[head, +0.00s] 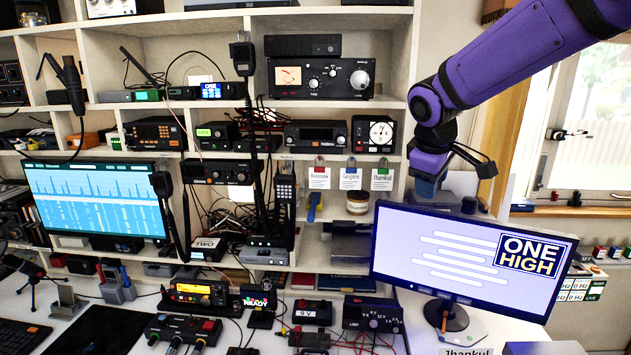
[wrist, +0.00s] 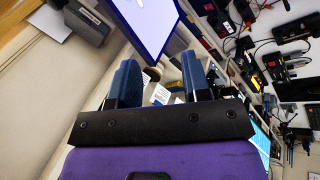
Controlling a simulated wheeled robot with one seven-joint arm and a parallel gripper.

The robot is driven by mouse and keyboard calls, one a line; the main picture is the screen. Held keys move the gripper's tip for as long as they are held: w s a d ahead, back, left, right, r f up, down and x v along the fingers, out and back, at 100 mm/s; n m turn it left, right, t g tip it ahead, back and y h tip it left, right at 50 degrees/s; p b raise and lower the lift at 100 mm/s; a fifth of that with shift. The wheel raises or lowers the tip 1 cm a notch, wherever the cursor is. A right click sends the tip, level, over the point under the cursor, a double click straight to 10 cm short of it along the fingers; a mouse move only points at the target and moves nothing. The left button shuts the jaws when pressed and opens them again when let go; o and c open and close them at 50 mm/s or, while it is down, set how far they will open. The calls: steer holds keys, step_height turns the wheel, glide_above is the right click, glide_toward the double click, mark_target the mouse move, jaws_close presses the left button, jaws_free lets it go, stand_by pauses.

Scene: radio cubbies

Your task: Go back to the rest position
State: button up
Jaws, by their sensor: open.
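My purple arm reaches in from the top right in the head view. My gripper (head: 428,186) hangs above the monitor (head: 470,258) that reads "ONE HIGH", close to its top edge. In the wrist view the two blue fingers of my gripper (wrist: 160,85) stand apart, and nothing is held between them. The monitor's screen (wrist: 145,20) also shows at the top of the wrist view, beyond the fingers.
Cubby shelves with radios (head: 320,75) fill the back wall. A second monitor (head: 95,200) stands at the left. Radio boxes and cables crowd the desk in front. Name tags (head: 350,178) hang from a shelf edge left of my gripper. A window (head: 595,120) is at the right.

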steer(key=s+d+m, duration=0.2)
steer(key=s+m, duration=0.1)
steer(key=s, duration=0.6)
steer(key=s+d+r+m+y, duration=0.1)
steer(key=s+d+m, duration=0.2)
steer(key=s, duration=0.7)
steer(key=s+d+r+m+y, duration=0.1)
steer(key=s+d+m, duration=0.1)
steer(key=s, duration=0.8)
steer(key=shift+d+m+t, duration=0.25)
steer(key=shift+m+t, duration=0.15)
steer(key=shift+m, duration=0.2)
steer(key=shift+c, duration=0.2)
